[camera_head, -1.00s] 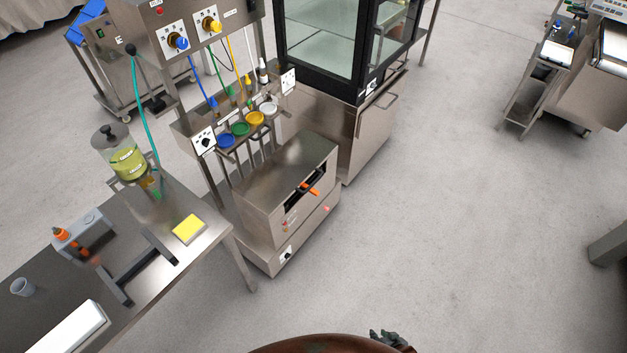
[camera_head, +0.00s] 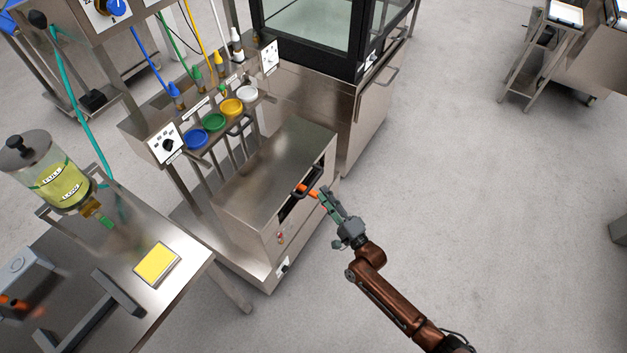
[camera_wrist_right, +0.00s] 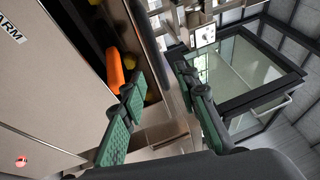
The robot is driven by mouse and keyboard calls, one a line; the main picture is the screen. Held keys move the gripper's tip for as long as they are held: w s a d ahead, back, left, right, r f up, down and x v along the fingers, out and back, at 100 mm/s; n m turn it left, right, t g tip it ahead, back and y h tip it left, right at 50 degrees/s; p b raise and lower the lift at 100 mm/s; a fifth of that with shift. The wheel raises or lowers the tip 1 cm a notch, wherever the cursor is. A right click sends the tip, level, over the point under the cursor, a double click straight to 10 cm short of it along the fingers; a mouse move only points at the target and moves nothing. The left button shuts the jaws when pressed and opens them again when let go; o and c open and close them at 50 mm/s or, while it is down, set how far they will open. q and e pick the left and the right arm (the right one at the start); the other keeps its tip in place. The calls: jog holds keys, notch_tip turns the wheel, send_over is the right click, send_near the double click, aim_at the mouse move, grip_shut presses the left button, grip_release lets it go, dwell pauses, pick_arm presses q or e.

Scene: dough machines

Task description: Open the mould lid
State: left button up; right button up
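The mould appears to be the low stainless-steel box (camera_head: 265,165) in the middle of the head view. Its flat steel top (camera_head: 284,150) lies level. A dark handle bar (camera_head: 309,182) crosses a dark opening in its front face, with an orange piece (camera_head: 301,188) behind it; the orange piece also shows in the wrist view (camera_wrist_right: 115,70). My right gripper (camera_head: 320,194) is at this front face, by the handle. In the wrist view its green-padded fingers (camera_wrist_right: 158,88) are spread, with the dark bar running between them. Contact cannot be told. My left gripper is out of view.
A steel table (camera_head: 185,285) with a yellow pad (camera_head: 157,264) stands left. Behind the box is a rack with coloured cups (camera_head: 232,107) and hoses. A glass-doored cabinet (camera_head: 310,45) stands at the back.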

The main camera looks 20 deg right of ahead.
aim_at(313, 181)
jog(key=x, duration=0.1)
jog(key=b+x, duration=0.1)
jog(key=x, duration=0.3)
jog(key=shift+w+a+f, duration=0.15)
jog(key=shift+a+f, duration=0.05)
jog(key=shift+a, duration=0.15)
jog(key=shift+w+a+r+b, duration=0.2)
jog(key=shift+w+b, duration=0.15)
jog(key=shift+w, duration=0.3)
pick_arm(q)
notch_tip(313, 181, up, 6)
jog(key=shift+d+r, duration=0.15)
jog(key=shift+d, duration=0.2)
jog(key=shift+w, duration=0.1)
pick_arm(e)
jog(key=shift+c, duration=0.3)
jog(key=shift+d, duration=0.1)
grip_shut()
